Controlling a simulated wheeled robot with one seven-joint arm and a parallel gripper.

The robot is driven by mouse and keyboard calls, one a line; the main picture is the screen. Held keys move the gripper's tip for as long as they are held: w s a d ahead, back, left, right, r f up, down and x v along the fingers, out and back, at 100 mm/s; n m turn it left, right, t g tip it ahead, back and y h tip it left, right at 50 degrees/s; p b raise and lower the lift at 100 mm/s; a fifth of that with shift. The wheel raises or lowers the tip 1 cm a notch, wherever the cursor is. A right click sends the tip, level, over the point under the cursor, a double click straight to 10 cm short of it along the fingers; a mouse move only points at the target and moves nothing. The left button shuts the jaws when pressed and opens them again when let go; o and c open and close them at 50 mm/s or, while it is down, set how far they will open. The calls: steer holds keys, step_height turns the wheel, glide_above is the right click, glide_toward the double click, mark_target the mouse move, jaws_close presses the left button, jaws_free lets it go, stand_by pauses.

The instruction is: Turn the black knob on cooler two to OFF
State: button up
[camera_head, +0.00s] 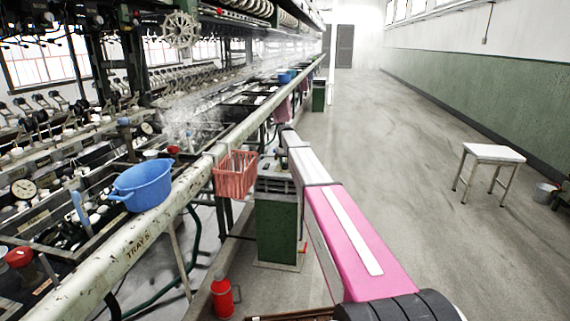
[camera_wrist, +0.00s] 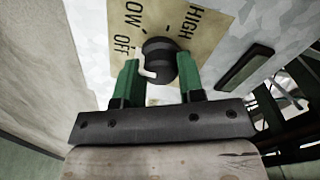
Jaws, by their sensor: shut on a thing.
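The black knob (camera_wrist: 161,50) is in the wrist view, on a tan label plate (camera_wrist: 185,22) marked HIGH, OFF and a partly cut-off word ending in "OW". In the head view my pink and white arm reaches forward past a green cabinet with a grey top (camera_head: 278,228). The fingertips and knob cannot be made out there, nor any cooler number.
A long rail (camera_head: 145,228) with basins runs along the left. A blue tub (camera_head: 142,186) sits on it and a red basket (camera_head: 235,175) hangs from it. A red extinguisher (camera_head: 224,297) stands below. A white stool (camera_head: 490,154) stands right; the aisle floor is mostly clear.

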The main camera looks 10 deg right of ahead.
mark_target(285, 163)
steer(key=shift+n, duration=0.3)
steer(key=o, duration=0.9)
steer(key=shift+r, duration=0.1)
step_height(285, 163, up, 11)
steer(key=shift+f, duration=0.2)
